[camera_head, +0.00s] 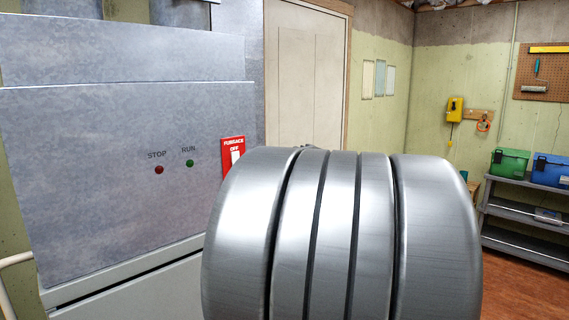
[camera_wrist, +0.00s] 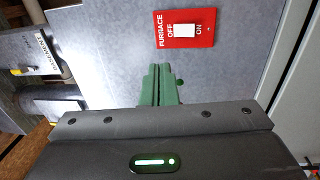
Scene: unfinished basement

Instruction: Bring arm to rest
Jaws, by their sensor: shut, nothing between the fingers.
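My gripper (camera_wrist: 160,68) shows in the wrist view as two green fingers pressed together, with nothing between them. They point at the grey metal furnace panel (camera_wrist: 115,50); I cannot tell how far off it they are. A small green round light or button (camera_wrist: 181,82) shows right beside the fingers. A red plate (camera_wrist: 208,38) marked FURNACE OFF/ON, with a white rocker (camera_wrist: 184,30), is above the fingers in that view. In the head view, my large metal arm link fills the lower middle and hides my gripper.
In the head view, the furnace cabinet (camera_head: 110,130) stands close on the left, with a red STOP light (camera_head: 159,170) and a green RUN light (camera_head: 190,163). A white door (camera_head: 305,75) is behind.

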